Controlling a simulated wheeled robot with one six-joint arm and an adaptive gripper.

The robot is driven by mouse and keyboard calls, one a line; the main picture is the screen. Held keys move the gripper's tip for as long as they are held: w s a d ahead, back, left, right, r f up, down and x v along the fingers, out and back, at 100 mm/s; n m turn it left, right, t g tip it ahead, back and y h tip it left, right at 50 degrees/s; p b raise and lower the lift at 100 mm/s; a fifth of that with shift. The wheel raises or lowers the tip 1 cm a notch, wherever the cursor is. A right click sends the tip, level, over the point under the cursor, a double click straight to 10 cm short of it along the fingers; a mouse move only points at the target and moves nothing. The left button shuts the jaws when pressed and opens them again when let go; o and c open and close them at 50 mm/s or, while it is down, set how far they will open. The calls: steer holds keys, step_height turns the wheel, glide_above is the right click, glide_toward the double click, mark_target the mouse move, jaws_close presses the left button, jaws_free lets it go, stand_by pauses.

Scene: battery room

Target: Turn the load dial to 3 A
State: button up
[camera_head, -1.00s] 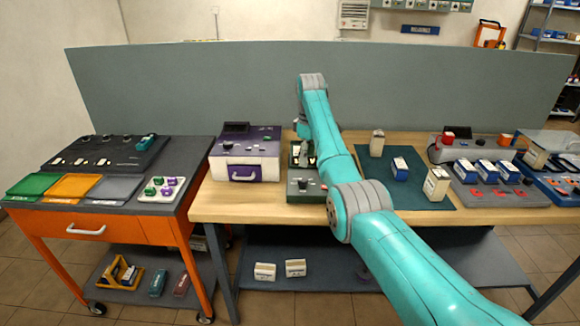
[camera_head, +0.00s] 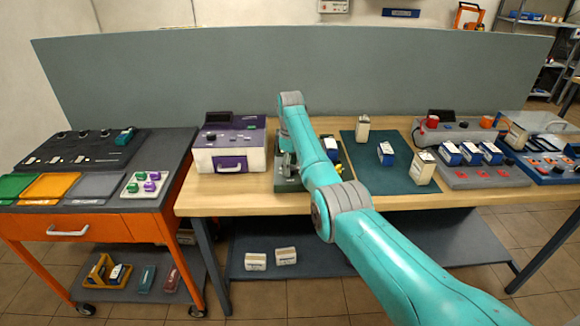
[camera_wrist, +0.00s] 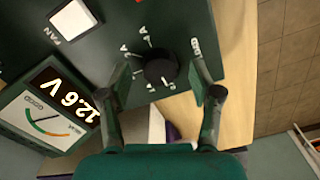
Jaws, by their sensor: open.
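The load dial (camera_wrist: 161,68) is a round black knob on a dark green panel (camera_wrist: 105,45) in the wrist view. Short white marks and small labels ring it, too small to read surely, and I cannot tell where it points. My gripper (camera_wrist: 164,86) is open, one finger on each side of the dial, with gaps showing. A lit display (camera_wrist: 68,93) on the unit reads 12.6 V, above a needle meter (camera_wrist: 42,122). In the head view the green unit (camera_head: 284,184) is mostly hidden behind my arm, and the dial is not visible there.
A white switch marked FAN (camera_wrist: 73,20) is on the same panel. A purple and white box (camera_head: 230,160) stands left of the unit. A dark green mat (camera_head: 378,185) with several battery blocks lies to the right. An orange cart (camera_head: 100,228) stands at the far left.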

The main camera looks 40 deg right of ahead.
steer(key=shift+f, duration=0.25)
steer(key=c, duration=1.1)
steer(key=shift+c, duration=0.2)
